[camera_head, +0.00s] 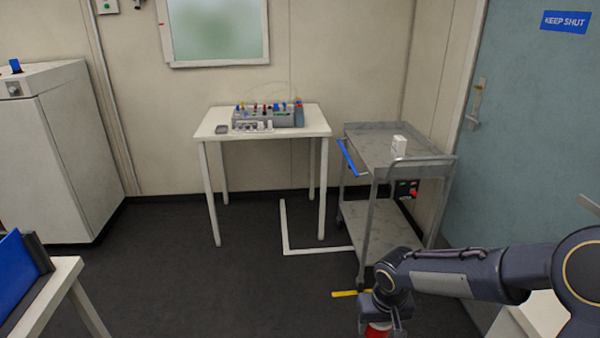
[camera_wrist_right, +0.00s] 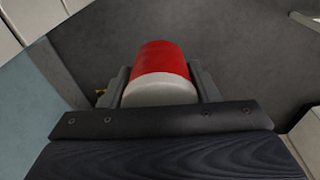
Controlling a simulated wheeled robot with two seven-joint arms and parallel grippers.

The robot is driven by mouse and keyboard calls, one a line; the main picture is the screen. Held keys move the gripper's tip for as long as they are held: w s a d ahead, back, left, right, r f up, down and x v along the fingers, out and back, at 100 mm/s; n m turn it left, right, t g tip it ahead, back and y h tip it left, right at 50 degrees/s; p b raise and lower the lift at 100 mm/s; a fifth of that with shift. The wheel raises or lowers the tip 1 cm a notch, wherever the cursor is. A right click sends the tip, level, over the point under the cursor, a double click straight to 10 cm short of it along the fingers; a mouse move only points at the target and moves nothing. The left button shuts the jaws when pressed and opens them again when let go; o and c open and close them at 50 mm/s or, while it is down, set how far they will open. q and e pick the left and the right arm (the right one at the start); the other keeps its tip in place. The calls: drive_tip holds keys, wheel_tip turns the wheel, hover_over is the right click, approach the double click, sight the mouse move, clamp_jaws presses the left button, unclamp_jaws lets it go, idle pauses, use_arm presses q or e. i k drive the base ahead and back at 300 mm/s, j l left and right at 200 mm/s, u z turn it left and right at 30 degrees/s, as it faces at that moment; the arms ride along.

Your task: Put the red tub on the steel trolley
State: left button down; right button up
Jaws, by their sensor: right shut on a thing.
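The red tub (camera_wrist_right: 162,62), with a whitish end (camera_wrist_right: 160,90), sits between the fingers of my right gripper (camera_wrist_right: 163,88), which is shut on it. In the head view only a bit of the red tub (camera_head: 378,328) shows at the bottom edge, below my right gripper (camera_head: 381,322). The steel trolley (camera_head: 385,140) stands against the back right, beyond my right gripper. It has an upper and a lower shelf and a blue handle at its left. My left gripper is not in view.
A white table (camera_head: 215,125) with a grey rack (camera_head: 270,117) of small coloured items stands left of the trolley. A blue door (camera_head: 520,140) is at the right. Dark floor (camera_head: 220,285) is open in the middle.

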sight(386, 146)
drive_tip(key=i+j, duration=0.1)
drive_tip(key=i, duration=2.05)
drive_tip(key=i+j+z, duration=0.1)
drive_tip(key=i+z, duration=0.3)
drive_tip(key=i, duration=0.2)
drive_tip(key=i+j+z, duration=0.3)
drive_tip(key=i+z, duration=0.15)
drive_tip(key=i+j+z, duration=0.4)
drive_tip(key=i+j, duration=0.1)
drive_tip(key=i, duration=0.3)
drive_tip(key=i+j, duration=0.1)
drive_tip(key=i, duration=0.3)
drive_tip(key=z, duration=0.05)
